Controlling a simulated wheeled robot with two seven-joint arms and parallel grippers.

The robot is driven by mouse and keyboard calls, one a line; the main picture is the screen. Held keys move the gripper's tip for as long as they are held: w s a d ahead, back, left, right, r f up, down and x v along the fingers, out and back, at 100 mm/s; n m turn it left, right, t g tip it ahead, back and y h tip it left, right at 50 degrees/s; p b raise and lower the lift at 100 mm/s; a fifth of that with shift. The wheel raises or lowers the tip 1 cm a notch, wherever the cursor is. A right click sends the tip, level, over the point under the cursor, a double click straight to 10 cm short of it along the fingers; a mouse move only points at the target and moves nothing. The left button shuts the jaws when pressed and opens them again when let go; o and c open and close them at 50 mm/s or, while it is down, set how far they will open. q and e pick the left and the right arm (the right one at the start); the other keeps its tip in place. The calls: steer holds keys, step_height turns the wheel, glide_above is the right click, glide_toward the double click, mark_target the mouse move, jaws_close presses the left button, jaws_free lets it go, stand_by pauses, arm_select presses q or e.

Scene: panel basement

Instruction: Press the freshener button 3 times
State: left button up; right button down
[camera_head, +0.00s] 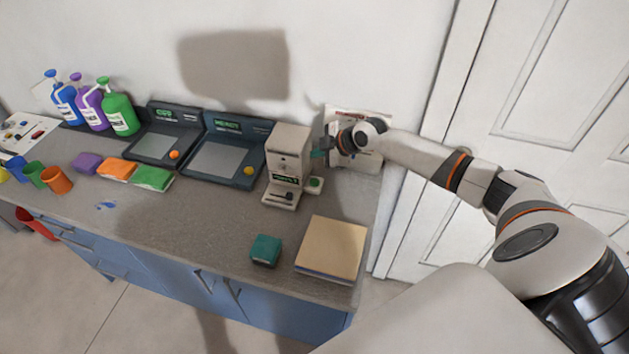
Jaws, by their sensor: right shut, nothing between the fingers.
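A beige dispenser-like unit (288,158) stands near the right end of the counter, with a small label I cannot read clearly. A small green button-like piece (315,185) sits low at its right side. I cannot tell for certain which thing is the freshener. My right gripper (319,154) is shut and empty, just right of the beige unit's upper part and above the green piece. I cannot tell whether it touches the unit. A pale panel (362,165) behind is partly hidden by my right arm. My left gripper is not in view.
The grey counter (215,215) holds two dark consoles (222,160) (160,143), folded cloths (153,178), cups (57,180) and pump bottles (119,113) at left. A teal block (265,250) and tan stack (331,248) lie in front. A white door (540,120) stands at right.

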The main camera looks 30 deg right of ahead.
mark_target(318, 183)
step_height(318, 183, down, 8)
steer(key=b, duration=0.5)
steer(key=shift+f+b, duration=0.3)
steer(key=shift+b, duration=0.25)
stand_by(1.3)
steer(key=shift+f+b, duration=0.35)
steer(key=shift+b, duration=0.15)
steer(key=shift+f+b, duration=0.45)
steer(key=shift+b, duration=0.1)
stand_by(0.6)
steer(key=shift+r+p, duration=0.55)
steer(key=shift+r, duration=0.3)
